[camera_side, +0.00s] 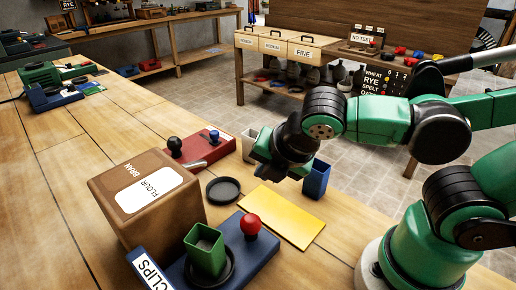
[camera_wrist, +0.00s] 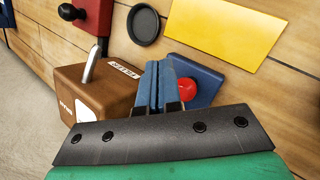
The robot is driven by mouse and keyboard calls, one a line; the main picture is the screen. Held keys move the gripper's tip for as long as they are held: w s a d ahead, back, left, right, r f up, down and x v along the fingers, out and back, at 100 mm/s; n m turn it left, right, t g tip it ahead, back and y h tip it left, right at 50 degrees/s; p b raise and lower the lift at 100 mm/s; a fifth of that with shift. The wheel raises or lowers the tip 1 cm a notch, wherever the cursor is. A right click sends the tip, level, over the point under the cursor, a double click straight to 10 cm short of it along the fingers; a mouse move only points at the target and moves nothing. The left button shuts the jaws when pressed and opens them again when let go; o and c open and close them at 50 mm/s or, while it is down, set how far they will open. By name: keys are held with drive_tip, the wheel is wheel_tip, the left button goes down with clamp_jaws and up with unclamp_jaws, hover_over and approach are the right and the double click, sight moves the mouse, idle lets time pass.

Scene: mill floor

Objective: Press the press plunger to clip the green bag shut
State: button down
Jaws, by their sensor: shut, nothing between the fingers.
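The blue clip press (camera_side: 228,262), marked CLIPS, stands at the front of the table, with a red plunger knob (camera_side: 251,224) at its right. The square, open-topped green bag (camera_side: 205,254) stands upright on the press, on a round black part left of the knob. My gripper (camera_side: 266,167) is beyond the press and appears raised, apart from the knob. In the wrist view, my blue fingers (camera_wrist: 158,65) are together and empty. The red knob (camera_wrist: 187,90) shows just right of them. The green bag cannot be made out in the wrist view.
A brown flour box (camera_side: 150,200) stands left of the press. A black dish (camera_side: 223,190) and yellow sheet (camera_side: 275,215) lie beyond it. A red board (camera_side: 205,149) with knobs, a white container (camera_side: 248,147) and a blue container (camera_side: 317,180) are farther back.

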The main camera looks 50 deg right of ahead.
drive_tip(key=d+m, duration=0.1)
drive_tip(key=m, duration=0.6)
drive_tip(key=w+d+m+y, duration=0.1)
drive_tip(key=d+m, duration=0.1)
drive_tip(key=m, duration=0.6)
drive_tip(key=d+r+m, duration=0.1)
drive_tip(key=d+m, duration=0.1)
drive_tip(key=m, duration=0.6)
drive_tip(key=shift+w+d+t+y, duration=0.2)
drive_tip(key=shift+w+t+y, duration=0.1)
drive_tip(key=shift+w, duration=0.05)
drive_tip(key=s+a+r+g+y, duration=0.1)
drive_tip(key=s+a+r+g, duration=0.4)
drive_tip(key=a+r, duration=0.3)
